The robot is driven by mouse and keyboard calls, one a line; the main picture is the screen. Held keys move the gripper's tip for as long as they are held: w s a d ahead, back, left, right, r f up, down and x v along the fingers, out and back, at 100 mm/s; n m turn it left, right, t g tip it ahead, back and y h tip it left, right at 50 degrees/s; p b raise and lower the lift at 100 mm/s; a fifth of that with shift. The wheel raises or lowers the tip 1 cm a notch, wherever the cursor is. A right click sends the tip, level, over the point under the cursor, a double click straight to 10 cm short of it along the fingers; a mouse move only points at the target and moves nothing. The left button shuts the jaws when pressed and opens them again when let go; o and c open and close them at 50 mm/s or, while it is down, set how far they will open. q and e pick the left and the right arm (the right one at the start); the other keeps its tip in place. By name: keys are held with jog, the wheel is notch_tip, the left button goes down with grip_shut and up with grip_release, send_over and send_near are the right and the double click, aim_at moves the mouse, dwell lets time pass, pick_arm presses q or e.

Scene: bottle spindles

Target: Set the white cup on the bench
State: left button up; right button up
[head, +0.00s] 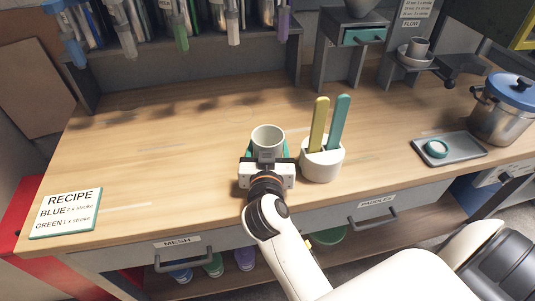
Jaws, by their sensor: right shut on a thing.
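The white cup (267,139) is upright over the front middle of the wooden bench (180,150), its open mouth facing up. My right gripper (267,152) reaches in from the front and is shut on the cup, with a teal finger on each side. The gripper body hides the cup's lower part, so I cannot tell whether its base touches the bench. My left gripper is not in view.
A white holder (322,163) with a yellow and a teal paddle stands close right of the cup. A grey tray (465,151) and a blue-lidded pot (502,112) are farther right. A recipe card (66,212) lies at left. The bench's left middle is clear.

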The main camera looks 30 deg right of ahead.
jog(key=shift+w+d+f, duration=0.1)
jog(key=shift+w+f, duration=0.05)
jog(key=shift+f, duration=0.45)
jog(key=shift+w+d, duration=0.1)
jog(key=shift+w, duration=0.05)
jog(key=shift+s+r, duration=0.15)
jog(key=shift+s, duration=0.05)
jog(key=o, duration=1)
jog(key=shift+f, duration=0.2)
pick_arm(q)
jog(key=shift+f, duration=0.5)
pick_arm(e)
jog(key=shift+r, duration=0.15)
